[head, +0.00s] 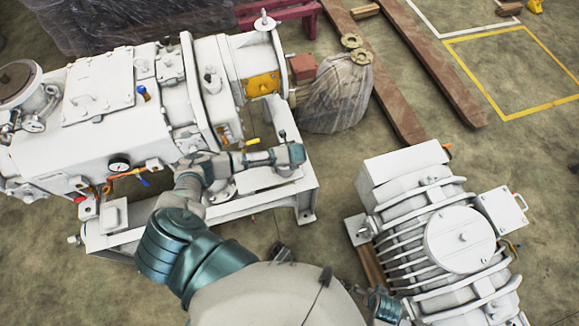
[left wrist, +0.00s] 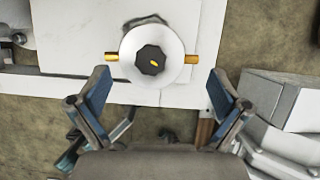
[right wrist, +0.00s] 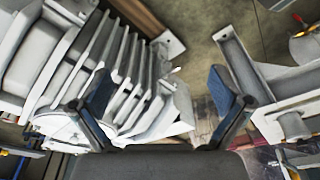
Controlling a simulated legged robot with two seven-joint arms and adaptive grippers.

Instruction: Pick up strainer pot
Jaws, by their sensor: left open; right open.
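The strainer pot (left wrist: 178,45) shows in the left wrist view as a round white lid with a black knob (left wrist: 151,60) in the middle and brass fittings at both sides. It stands at the edge of a white plate. My left gripper (left wrist: 160,88) is open, with the pot beyond and between its fingertips, apart from them as far as I can tell. In the head view my left arm (head: 205,168) reaches over the white frame, and I cannot clearly make out the pot there. My right gripper (right wrist: 160,90) is open and empty, facing a white finned motor.
A large white vacuum pump (head: 95,105) on a white frame (head: 307,195) fills the left of the head view. The white finned motor (head: 462,240) stands at the right. A wrapped bundle (head: 335,95) and brown beams (head: 440,75) lie behind. Floor between pump and motor is clear.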

